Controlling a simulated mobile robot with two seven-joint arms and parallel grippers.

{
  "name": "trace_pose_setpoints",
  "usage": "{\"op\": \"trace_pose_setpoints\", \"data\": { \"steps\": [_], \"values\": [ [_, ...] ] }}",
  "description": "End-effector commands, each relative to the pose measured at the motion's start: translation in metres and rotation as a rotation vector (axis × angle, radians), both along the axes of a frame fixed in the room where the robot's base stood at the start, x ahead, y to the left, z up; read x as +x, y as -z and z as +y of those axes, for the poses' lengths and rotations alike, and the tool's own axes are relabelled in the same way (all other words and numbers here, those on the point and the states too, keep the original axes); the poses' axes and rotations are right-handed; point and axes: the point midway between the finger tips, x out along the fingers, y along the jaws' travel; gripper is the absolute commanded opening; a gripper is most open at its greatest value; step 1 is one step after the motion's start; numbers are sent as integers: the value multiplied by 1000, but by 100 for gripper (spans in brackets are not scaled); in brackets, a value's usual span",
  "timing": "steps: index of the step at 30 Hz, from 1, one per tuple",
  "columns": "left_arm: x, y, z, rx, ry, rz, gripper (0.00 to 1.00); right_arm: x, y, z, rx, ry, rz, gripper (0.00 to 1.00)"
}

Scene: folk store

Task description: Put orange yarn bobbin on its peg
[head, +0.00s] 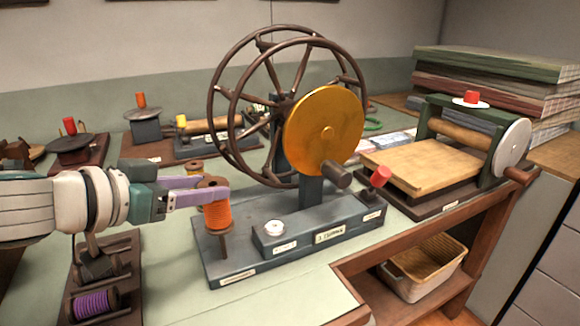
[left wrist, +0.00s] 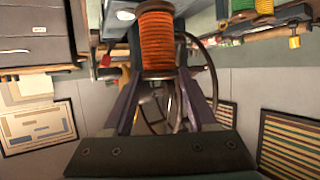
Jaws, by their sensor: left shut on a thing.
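My left gripper (head: 208,194) is shut on the orange yarn bobbin (head: 217,216), which has a brown wooden top and hangs nearly upright. The bobbin also shows between the fingers in the left wrist view (left wrist: 158,45). Just below it in the head view, a short dark peg (head: 224,246) stands at the left end of the grey machine base (head: 245,271). The bobbin's lower end overlaps the peg's top in the picture; I cannot tell whether the peg is inside it. My right gripper is not in view.
A large spoked wheel (head: 222,108) with a golden disc (head: 323,130) rises right of the bobbin. A purple bobbin (head: 96,304) lies in a dark rack at the front left. A wooden press (head: 420,166) stands at right, and a basket (head: 425,270) sits on the lower shelf.

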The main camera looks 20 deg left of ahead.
Motion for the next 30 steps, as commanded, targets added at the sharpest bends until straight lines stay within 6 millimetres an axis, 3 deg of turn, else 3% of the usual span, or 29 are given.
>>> {"op": "trace_pose_setpoints", "data": {
  "steps": [30],
  "values": [
    [0,43,0,-1,0,0,4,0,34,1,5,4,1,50]
  ]
}}
